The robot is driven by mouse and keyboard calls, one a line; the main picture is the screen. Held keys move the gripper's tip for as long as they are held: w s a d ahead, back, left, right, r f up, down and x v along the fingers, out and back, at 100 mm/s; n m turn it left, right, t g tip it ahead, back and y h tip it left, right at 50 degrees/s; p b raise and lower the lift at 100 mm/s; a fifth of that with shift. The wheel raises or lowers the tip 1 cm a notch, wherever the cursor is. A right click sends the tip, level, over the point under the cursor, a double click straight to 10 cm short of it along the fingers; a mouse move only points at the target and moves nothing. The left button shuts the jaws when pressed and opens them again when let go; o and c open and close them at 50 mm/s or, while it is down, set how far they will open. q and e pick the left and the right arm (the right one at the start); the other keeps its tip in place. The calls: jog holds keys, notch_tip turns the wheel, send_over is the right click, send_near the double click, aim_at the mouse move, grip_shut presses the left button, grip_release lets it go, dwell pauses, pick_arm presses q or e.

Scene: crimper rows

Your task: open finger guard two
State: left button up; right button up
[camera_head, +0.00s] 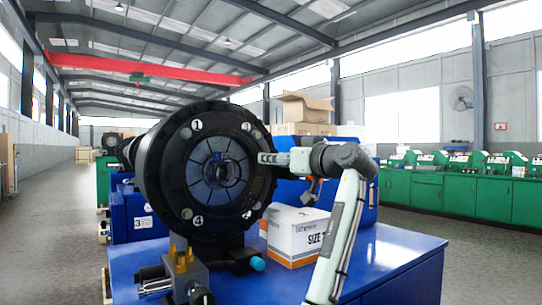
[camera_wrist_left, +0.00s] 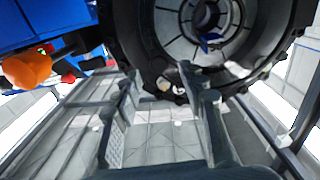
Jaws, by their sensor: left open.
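The black round crimper head (camera_head: 160,165) faces me, with a grey segmented disc (camera_head: 219,172) at its centre. Its face carries round marks; I read 1 (camera_head: 197,124), 3 (camera_head: 247,126) and 4 (camera_head: 198,220). The lower right mark (camera_head: 247,239) is too small to read, and I cannot tell which part is finger guard two. My left gripper (camera_head: 264,158) points left at the right edge of the face. In the left wrist view its open fingers (camera_wrist_left: 160,84) stand apart just below the black ring (camera_wrist_left: 130,40), with small pale spots between them. Contact is unclear.
A blue table (camera_head: 370,262) carries a white box (camera_head: 296,236) below my arm. A brass and black fixture (camera_head: 182,262) stands in front of the head. A blue cabinet (camera_head: 358,190) is behind my wrist. An orange knob (camera_wrist_left: 27,68) shows in the left wrist view.

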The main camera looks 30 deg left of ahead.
pick_arm(q)
jog(key=shift+x, duration=1.4)
pick_arm(e)
jog(key=shift+s+d+f, duration=0.1)
jog(key=shift+s+f, duration=0.2)
jog(key=shift+f, duration=0.2)
jog(key=shift+s+d+f, duration=0.1)
jog(key=shift+s+f, duration=0.15)
jog(key=shift+f, duration=0.2)
jog(key=shift+a, duration=0.1)
pick_arm(q)
grip_shut()
